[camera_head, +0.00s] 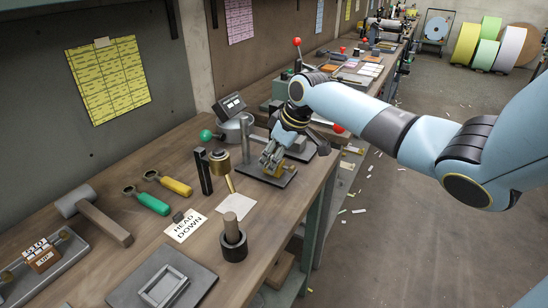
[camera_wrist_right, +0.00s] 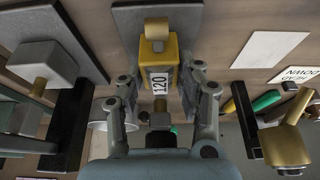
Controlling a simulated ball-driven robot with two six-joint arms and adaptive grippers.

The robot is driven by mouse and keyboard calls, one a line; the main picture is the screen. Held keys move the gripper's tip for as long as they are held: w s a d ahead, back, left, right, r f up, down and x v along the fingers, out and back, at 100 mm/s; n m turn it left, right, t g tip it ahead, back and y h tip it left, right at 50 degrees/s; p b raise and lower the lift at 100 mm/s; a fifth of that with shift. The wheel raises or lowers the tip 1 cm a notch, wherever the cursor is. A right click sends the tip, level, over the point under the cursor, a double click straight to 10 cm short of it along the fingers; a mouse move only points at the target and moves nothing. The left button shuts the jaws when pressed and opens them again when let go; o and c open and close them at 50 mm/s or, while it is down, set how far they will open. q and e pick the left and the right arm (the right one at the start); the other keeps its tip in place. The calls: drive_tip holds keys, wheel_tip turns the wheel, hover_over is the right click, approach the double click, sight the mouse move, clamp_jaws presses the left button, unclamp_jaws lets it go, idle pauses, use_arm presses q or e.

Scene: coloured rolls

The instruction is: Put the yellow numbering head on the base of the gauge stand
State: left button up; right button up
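The yellow numbering head (camera_wrist_right: 159,50), with a white "120" label, is between the fingers of my right gripper (camera_wrist_right: 161,80) in the wrist view. A narrow gap shows beside it, so the fingers look open around it. In the head view my right gripper (camera_head: 269,159) is low over the dark base plate (camera_head: 286,182) of what looks like the gauge stand, with an upright post at its left. A little of the yellow head (camera_head: 279,169) shows at the fingers, at the plate; contact underneath is hidden. My left gripper is out of view.
A brass-headed tool (camera_head: 219,160) stands close left of the plate. Nearer are a "HEAD DOWN" card (camera_head: 185,226), a dark cup with a wooden peg (camera_head: 233,242), green and yellow handled tools, a mallet (camera_head: 97,213) and a grey tray (camera_head: 163,286). The bench edge is at the right.

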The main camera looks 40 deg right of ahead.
drive_tip(key=o, duration=0.4)
drive_tip(key=shift+o, duration=0.2)
drive_tip(key=v, duration=1.2)
drive_tip(key=shift+r, duration=0.1)
